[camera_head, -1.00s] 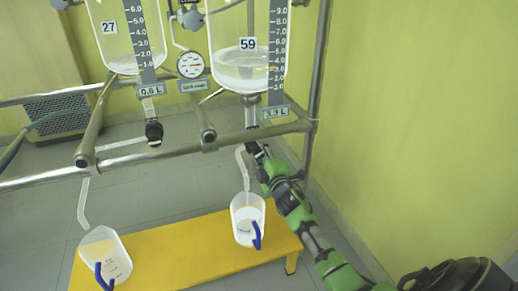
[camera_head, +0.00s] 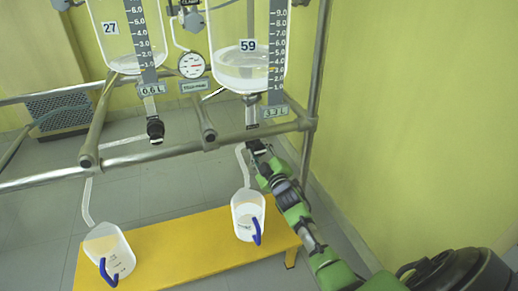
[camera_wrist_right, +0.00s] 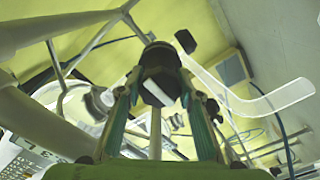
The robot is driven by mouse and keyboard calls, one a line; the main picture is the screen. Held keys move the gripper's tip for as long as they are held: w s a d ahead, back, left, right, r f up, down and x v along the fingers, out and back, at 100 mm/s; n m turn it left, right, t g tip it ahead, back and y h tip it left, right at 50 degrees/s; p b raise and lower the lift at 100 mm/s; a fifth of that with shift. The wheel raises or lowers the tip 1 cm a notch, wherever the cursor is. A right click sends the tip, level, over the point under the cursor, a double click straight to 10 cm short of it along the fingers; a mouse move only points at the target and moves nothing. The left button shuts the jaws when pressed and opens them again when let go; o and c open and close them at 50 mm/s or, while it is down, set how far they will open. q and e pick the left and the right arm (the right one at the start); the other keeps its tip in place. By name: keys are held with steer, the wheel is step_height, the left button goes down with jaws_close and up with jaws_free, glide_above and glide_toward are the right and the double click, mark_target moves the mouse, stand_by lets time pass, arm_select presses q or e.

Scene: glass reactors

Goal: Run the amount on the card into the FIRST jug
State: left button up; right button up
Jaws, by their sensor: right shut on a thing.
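Glass vessel 59 (camera_head: 228,62) hangs in the frame at right, with clear liquid low inside and a tag that seems to read 3.3 L (camera_head: 275,112). My right gripper (camera_head: 257,149) is shut on the black valve handle (camera_wrist_right: 160,60) below vessel 59, and partly hides it. A bent outlet tube (camera_head: 241,163) leads down to the right jug (camera_head: 248,222), which has a blue handle and some contents. Vessel 27 (camera_head: 120,45) hangs at left, tagged 0.6 L, with its black valve (camera_head: 155,131) below. My left gripper is not in view.
Both jugs stand on a yellow bench (camera_head: 185,251). Metal rails (camera_head: 50,179) of the frame cross in front of the vessels. A round gauge (camera_head: 191,65) sits between the vessels. A yellow-green wall (camera_head: 420,120) stands at right.

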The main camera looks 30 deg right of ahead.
steer(key=o, duration=1.1)
steer(key=shift+s, duration=0.1)
steer(key=v, duration=1.1)
steer(key=shift+s, duration=0.4)
